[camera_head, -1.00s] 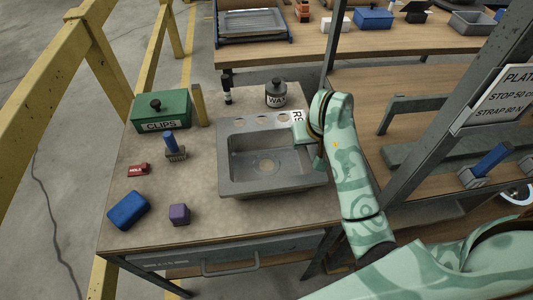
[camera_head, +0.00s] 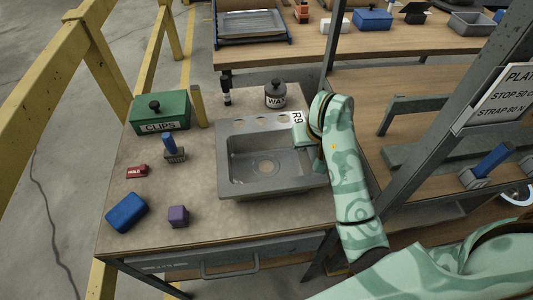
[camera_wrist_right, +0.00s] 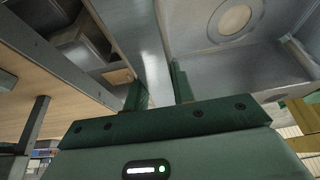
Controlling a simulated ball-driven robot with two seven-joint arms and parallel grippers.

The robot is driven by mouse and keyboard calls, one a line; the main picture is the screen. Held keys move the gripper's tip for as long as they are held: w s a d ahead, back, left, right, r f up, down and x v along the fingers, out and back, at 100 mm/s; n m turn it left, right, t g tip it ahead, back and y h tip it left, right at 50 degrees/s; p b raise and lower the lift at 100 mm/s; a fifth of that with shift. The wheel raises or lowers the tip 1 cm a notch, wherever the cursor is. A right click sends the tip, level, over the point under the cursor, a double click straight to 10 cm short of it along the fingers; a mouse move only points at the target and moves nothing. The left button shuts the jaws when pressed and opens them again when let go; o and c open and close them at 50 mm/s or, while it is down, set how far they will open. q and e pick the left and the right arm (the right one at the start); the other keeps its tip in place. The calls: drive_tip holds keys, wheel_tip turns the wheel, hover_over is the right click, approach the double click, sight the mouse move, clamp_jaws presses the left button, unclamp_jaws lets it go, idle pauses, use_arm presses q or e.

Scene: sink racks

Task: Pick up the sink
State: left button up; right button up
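The sink (camera_head: 230,172) is a grey metal basin with a row of holes along its back deck. It rests on the worktop, level and upright. My right gripper (camera_head: 315,160) is at its right side, with the fingertips mostly hidden by my arm. In the right wrist view my right gripper's two dark green fingers (camera_wrist_right: 160,90) are close together on either side of the sink's side wall (camera_wrist_right: 150,60), which fills most of the gap between them. The basin's inside and drain show to the right there. My left gripper is out of view.
On the worktop (camera_head: 200,225) are a green CLIPS box (camera_head: 175,118), a WAX jar (camera_head: 275,97), a brush (camera_head: 173,151), a red block (camera_head: 137,171), a blue block (camera_head: 127,212) and a purple block (camera_head: 178,216).

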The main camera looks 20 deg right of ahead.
clamp_jaws()
drive_tip(key=shift+r, duration=0.1)
wheel_tip(320, 180, up, 10)
drive_tip(key=p, duration=0.5)
drive_tip(key=shift+r, duration=0.25)
use_arm(q)
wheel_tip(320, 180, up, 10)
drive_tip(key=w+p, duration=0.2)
drive_tip(key=p, duration=0.2)
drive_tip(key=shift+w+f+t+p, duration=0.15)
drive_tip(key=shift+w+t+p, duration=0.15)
drive_tip(key=shift+p, duration=0.1)
use_arm(e)
wheel_tip(320, 180, up, 6)
drive_tip(key=shift+f, duration=0.1)
